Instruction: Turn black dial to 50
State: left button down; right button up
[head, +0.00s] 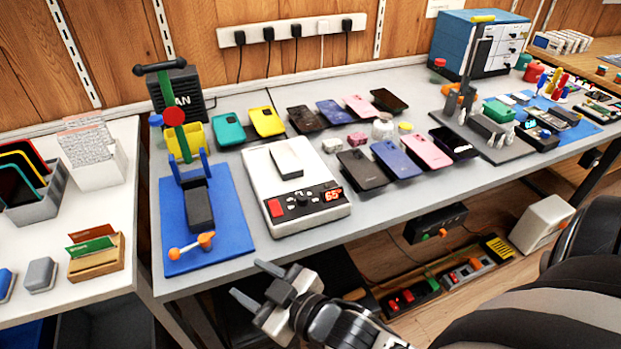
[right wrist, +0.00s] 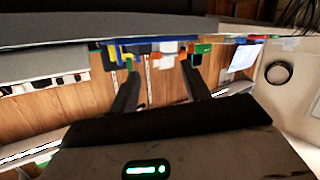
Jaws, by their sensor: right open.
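A white heating plate (head: 262,170) stands on the grey bench with a dark phone-like item on its top. Its front panel has a red button (head: 275,208), a small black dial (head: 303,199) and a red-lit display (head: 332,195) that seems to read 65. My right gripper (head: 252,280) is open and empty, in front of the bench edge, below and left of the dial and apart from it. Its two fingers also show spread in the right wrist view (right wrist: 160,70), where I cannot make out the dial. My left gripper is not in view.
Left of the plate is a blue mat (head: 232,225) with a clamp stand and an orange-ended tool (head: 190,245). Several phones lie to the right and behind. A strip of bare bench (head: 300,240) lies before the plate. A power strip (head: 290,30) hangs on the wall.

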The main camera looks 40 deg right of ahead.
jog(key=w+a+r+n+t+y+p, duration=0.1)
jog(key=w+a+r+n+y, duration=0.2)
jog(key=r+n+y, duration=0.3)
jog(key=w+a+r+n+y+p, duration=0.1)
jog(key=w+a+r+n+y, duration=0.2)
jog(key=r+n, duration=0.45)
notch_tip(320, 180, up, 5)
jog(key=n+g+h+p, duration=0.4)
jog(key=n+g+h, duration=1.05)
jog(key=n, duration=0.65)
send_over(303, 196)
jog(key=shift+g+y, duration=0.45)
notch_tip(303, 196, down, 14)
jog(key=shift+f+p, duration=0.1)
jog(key=shift+p, duration=0.8)
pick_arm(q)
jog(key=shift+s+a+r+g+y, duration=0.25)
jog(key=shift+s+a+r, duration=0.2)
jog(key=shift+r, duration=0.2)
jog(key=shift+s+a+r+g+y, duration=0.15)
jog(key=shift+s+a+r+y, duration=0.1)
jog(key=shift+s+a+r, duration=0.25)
pick_arm(e)
jog(key=shift+f, duration=0.65)
